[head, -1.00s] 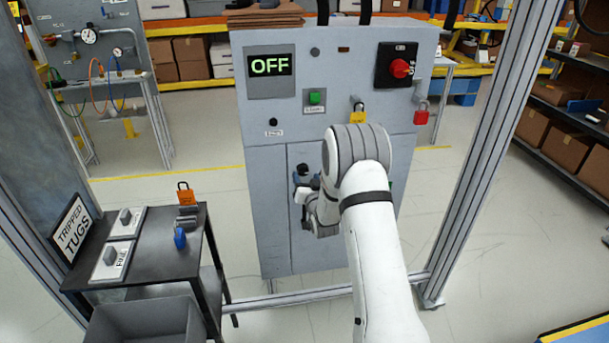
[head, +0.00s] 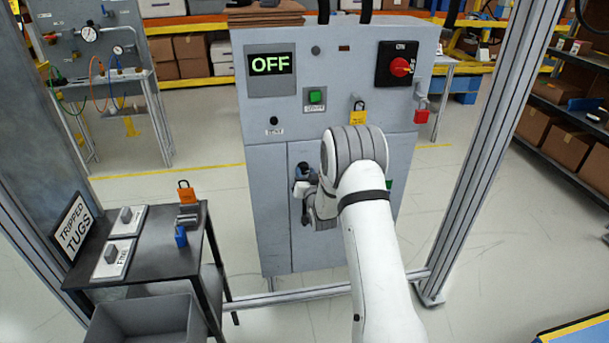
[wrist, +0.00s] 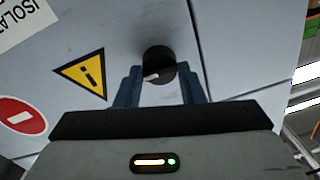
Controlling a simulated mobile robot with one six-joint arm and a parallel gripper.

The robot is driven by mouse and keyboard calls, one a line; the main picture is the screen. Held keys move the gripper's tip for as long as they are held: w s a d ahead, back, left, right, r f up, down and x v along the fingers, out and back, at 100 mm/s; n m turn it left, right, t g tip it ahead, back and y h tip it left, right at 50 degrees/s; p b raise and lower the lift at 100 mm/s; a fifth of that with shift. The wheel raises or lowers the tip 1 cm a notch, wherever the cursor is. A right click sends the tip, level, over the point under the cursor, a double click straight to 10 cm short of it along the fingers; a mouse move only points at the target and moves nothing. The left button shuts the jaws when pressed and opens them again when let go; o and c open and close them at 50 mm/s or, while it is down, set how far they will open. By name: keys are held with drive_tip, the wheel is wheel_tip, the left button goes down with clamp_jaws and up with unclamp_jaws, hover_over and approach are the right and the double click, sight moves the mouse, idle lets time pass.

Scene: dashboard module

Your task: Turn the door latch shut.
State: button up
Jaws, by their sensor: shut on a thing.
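The door latch (wrist: 158,62) is a round black knob with a short white mark on the grey cabinet door. In the wrist view it sits between the two fingertips of my gripper (wrist: 160,82), which is shut on it. The white mark lies towards the left finger in that view. In the head view my gripper (head: 303,187) is at the front of the grey cabinet (head: 275,220), near the door seam. The latch cannot be made out clearly there, behind my wrist.
The cabinet carries an OFF display (head: 271,66), a red rotary switch (head: 400,67), a yellow padlock (head: 358,112) and a red padlock (head: 421,114). A black side table (head: 160,262) stands left. Metal frame posts flank the cabinet.

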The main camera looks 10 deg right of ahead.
drive_tip(key=shift+a, duration=0.2)
drive_tip(key=shift+c, duration=0.3)
drive_tip(key=shift+d, duration=0.1)
drive_tip(key=shift+f+n+b, duration=0.15)
drive_tip(key=shift+n+b, duration=0.15)
drive_tip(key=shift+b, duration=0.6)
drive_tip(key=n+b, duration=0.2)
drive_tip(key=b, duration=0.2)
drive_tip(key=shift+f, duration=0.15)
drive_tip(key=n+b, duration=0.5)
drive_tip(key=b, duration=0.3)
drive_tip(key=n+b, duration=0.2)
drive_tip(key=b, duration=0.1)
drive_tip(key=n+b, duration=0.3)
drive_tip(key=b, duration=0.1)
drive_tip(key=shift+n+g+h, duration=0.3)
drive_tip(key=n+b, duration=0.3)
drive_tip(key=shift+r+n+b, duration=0.35)
drive_tip(key=shift+n, duration=0.05)
